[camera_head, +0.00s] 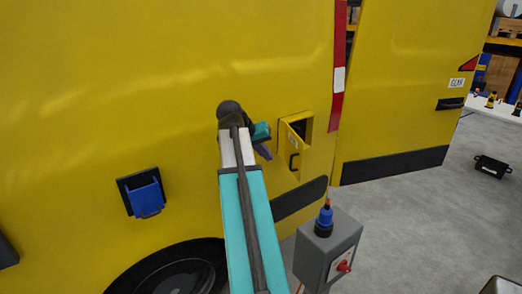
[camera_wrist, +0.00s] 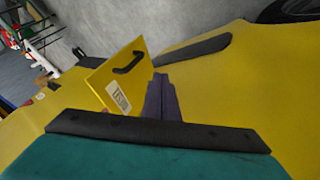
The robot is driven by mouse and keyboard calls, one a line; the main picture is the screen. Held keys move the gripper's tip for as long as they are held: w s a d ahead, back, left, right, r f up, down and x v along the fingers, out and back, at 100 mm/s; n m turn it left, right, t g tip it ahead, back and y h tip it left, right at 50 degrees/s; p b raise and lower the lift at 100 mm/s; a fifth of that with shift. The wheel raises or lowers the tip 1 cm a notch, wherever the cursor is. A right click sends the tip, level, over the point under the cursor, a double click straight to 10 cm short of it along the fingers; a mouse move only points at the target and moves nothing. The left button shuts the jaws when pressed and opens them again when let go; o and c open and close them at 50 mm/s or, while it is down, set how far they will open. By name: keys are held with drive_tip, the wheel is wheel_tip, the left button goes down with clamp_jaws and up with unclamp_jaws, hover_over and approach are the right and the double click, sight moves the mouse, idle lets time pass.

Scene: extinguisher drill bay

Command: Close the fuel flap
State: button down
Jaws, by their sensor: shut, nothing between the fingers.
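The fuel flap (camera_head: 284,150) is a small yellow door with a black handle on the side of the yellow van. It stands open, with part of a dark recess (camera_head: 299,128) showing beside it. In the wrist view the flap (camera_wrist: 113,74) sticks out from the van body, showing its black handle and a white label. My gripper (camera_head: 265,153) is just left of the flap in the head view. In the wrist view its purple fingers (camera_wrist: 160,97) are together and empty, close beside the flap; whether they touch it I cannot tell.
A grey box (camera_head: 325,250) with a red knob and a blue-and-orange item on top stands below right of the flap. A blue holder (camera_head: 145,195) is mounted on the van at the left. The van's rear door (camera_head: 405,90) is at the right, with open floor beyond.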

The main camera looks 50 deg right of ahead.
drive_tip(key=s+d+f+p, duration=0.2)
drive_tip(key=s+d+f, duration=0.1)
drive_tip(key=d, duration=0.2)
drive_tip(key=shift+s+f, duration=0.2)
drive_tip(key=shift+s, duration=0.05)
idle(0.4)
idle(0.4)
drive_tip(key=shift+p, duration=0.3)
